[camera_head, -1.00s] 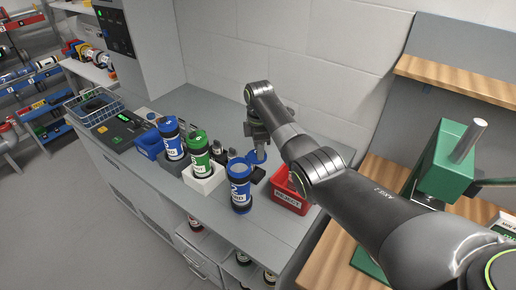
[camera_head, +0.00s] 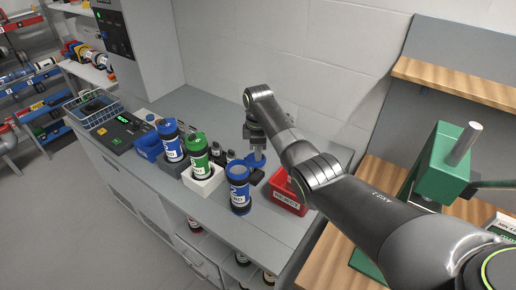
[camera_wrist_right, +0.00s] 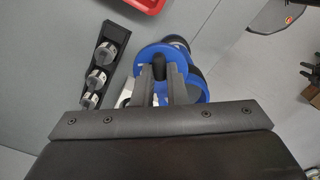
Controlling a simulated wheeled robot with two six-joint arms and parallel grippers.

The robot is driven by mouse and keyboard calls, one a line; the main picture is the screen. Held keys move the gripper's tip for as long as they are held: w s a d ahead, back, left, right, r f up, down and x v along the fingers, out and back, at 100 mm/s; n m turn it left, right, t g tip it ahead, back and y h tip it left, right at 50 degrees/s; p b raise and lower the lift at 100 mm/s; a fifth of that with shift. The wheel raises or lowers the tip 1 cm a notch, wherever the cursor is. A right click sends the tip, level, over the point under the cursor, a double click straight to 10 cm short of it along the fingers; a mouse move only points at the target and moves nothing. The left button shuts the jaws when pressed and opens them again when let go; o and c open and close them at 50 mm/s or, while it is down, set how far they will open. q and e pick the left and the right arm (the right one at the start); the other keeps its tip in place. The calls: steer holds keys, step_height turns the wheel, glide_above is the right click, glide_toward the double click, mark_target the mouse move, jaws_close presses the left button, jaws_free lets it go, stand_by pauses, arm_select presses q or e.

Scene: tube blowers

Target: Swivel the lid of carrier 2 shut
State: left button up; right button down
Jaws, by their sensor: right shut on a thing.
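Carrier 2 (camera_head: 240,195) is a dark tube with blue ends and a white label, standing upright on the grey counter. Its blue lid (camera_head: 257,159) is swung out to the back right of the mouth in the head view. In the right wrist view, the lid (camera_wrist_right: 144,60) partly overlaps the carrier's blue rim (camera_wrist_right: 199,80), and part of the dark mouth shows. My right gripper (camera_head: 255,146) is shut on the lid's black knob (camera_wrist_right: 159,68); its fingers also show in the wrist view (camera_wrist_right: 160,90). My left gripper is out of view.
A red reject bin (camera_head: 290,204) stands close right of carrier 2. A green carrier (camera_head: 197,160) in a white holder and another blue carrier (camera_head: 171,143) stand to the left. A black rack (camera_wrist_right: 89,80) with silver pieces is nearby. The front counter is clear.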

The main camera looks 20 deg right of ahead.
steer(key=m, duration=0.1)
steer(key=s+m, duration=0.1)
steer(key=m, duration=0.1)
steer(key=shift+s+a+m, duration=0.1)
steer(key=shift+a+m, duration=0.2)
steer(key=shift+a, duration=0.05)
steer(key=m, duration=0.2)
steer(key=s+a+m, duration=0.1)
steer(key=shift+m, duration=0.4)
stand_by(0.6)
steer(key=c, duration=1.4)
jaws_free()
steer(key=shift+c, duration=0.2)
